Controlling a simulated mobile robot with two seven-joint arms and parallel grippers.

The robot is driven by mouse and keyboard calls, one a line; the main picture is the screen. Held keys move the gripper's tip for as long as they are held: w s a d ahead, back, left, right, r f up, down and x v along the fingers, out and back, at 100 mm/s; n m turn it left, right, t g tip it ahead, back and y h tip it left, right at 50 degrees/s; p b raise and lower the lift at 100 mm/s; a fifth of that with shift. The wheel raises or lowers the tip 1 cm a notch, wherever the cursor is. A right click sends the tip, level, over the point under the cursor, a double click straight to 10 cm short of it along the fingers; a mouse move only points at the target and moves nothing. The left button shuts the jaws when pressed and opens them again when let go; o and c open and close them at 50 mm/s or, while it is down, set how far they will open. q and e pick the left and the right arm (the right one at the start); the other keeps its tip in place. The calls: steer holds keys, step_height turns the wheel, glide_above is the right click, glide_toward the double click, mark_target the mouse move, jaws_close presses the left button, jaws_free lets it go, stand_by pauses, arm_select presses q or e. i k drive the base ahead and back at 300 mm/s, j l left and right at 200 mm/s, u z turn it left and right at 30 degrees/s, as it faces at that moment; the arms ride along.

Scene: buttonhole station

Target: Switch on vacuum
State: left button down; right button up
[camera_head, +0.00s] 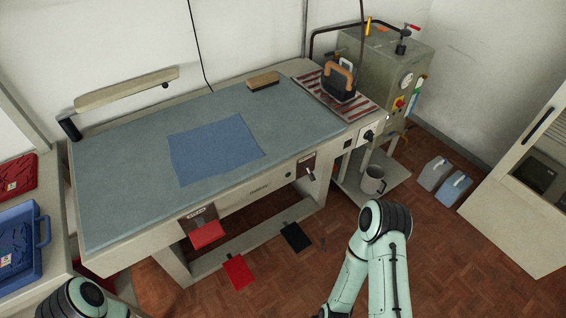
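A pressing table (110,200) with a grey-blue padded top stands against the wall, a blue cloth (213,150) lying flat on it. Its front edge carries a small panel with a black lever (309,170), a round black button or lock (288,174), a dark square switch (347,143) and a dark knob (368,135). Which one works the vacuum I cannot tell. A red pedal (238,272) and a black pedal (296,237) sit low under the table. Both my arms show only as links at the bottom edge; neither gripper is in view.
An iron (338,82) stands on a striped mat at the table's right end, beside a grey boiler (384,75). A jug (373,180) sits on the lower shelf. A blue case (20,250) is at left, a cabinet (525,190) at right. Floor between is open.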

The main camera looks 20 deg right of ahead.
mark_target(311, 176)
steer(key=i+l, duration=0.1)
steer(key=l, duration=0.25)
steer(key=i+l, duration=0.1)
steer(key=l, duration=0.25)
steer(key=i+l, duration=0.1)
steer(key=l, duration=0.25)
steer(key=i+l, duration=0.1)
steer(key=l, duration=0.25)
steer(key=z, duration=0.05)
